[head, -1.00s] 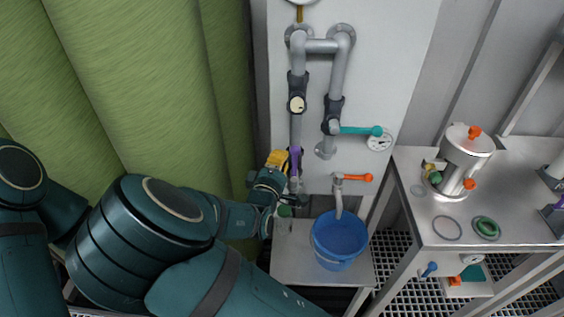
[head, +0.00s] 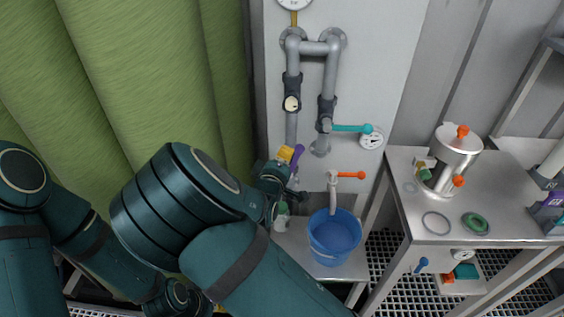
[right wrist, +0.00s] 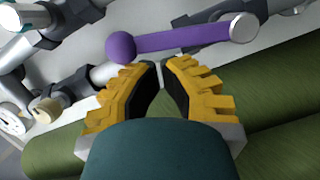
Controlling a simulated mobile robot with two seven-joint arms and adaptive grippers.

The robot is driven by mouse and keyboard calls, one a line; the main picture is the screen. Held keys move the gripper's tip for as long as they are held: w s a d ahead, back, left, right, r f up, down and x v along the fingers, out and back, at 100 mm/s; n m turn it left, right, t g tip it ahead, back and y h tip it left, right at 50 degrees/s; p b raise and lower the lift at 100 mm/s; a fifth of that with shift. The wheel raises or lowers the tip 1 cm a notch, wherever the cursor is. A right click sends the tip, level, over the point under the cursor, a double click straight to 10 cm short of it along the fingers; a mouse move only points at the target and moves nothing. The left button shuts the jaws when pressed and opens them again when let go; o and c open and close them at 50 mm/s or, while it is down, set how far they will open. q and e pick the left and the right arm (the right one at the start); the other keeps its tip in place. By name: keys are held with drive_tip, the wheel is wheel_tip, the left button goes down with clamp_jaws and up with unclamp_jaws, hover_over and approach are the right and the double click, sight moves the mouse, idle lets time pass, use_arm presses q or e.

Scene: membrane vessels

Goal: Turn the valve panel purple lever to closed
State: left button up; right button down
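The purple lever (head: 298,153) is on the left pipe of the valve panel, low down, tilted in the head view. In the right wrist view its bar (right wrist: 185,39) runs from a pale pivot cap at the right to a round knob at the left. My right gripper (head: 288,152) is at the lever, its yellow fingers partly overlapping it in the head view. In the right wrist view the fingertips (right wrist: 161,63) are a little apart with nothing seen between them, just short of the bar. Contact cannot be told. Of my left gripper only a yellow bit (head: 218,311) shows at the bottom edge.
A teal lever (head: 352,128) and an orange lever (head: 351,175) stick out to the right on the panel (head: 390,75). A blue bucket (head: 334,236) stands below the tap. A steel table (head: 405,195) with a metal vessel (head: 453,160) is at the right. A green curtain (head: 150,90) hangs at the left.

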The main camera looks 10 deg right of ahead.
drive_tip(key=d+m, duration=0.1)
drive_tip(key=d+m+y, duration=0.1)
drive_tip(key=m, duration=0.1)
drive_tip(key=shift+s+d, duration=0.35)
use_arm(q)
drive_tip(key=shift+s+b+x, duration=0.25)
drive_tip(key=shift+b+x, duration=1.05)
drive_tip(key=shift+s+b+x, duration=0.2)
drive_tip(key=shift+b+x, duration=1.1)
use_arm(e)
drive_tip(key=s+d+f+m+y, duration=0.1)
drive_tip(key=d+f+m+y, duration=0.1)
drive_tip(key=d+f+m, duration=0.2)
drive_tip(key=shift+s+d+f+m, duration=0.3)
drive_tip(key=shift+d+m, duration=0.55)
drive_tip(key=shift+m, duration=0.05)
use_arm(q)
drive_tip(key=shift+a+f, duration=0.15)
drive_tip(key=shift+a, duration=0.05)
use_arm(e)
drive_tip(key=shift+f, duration=0.1)
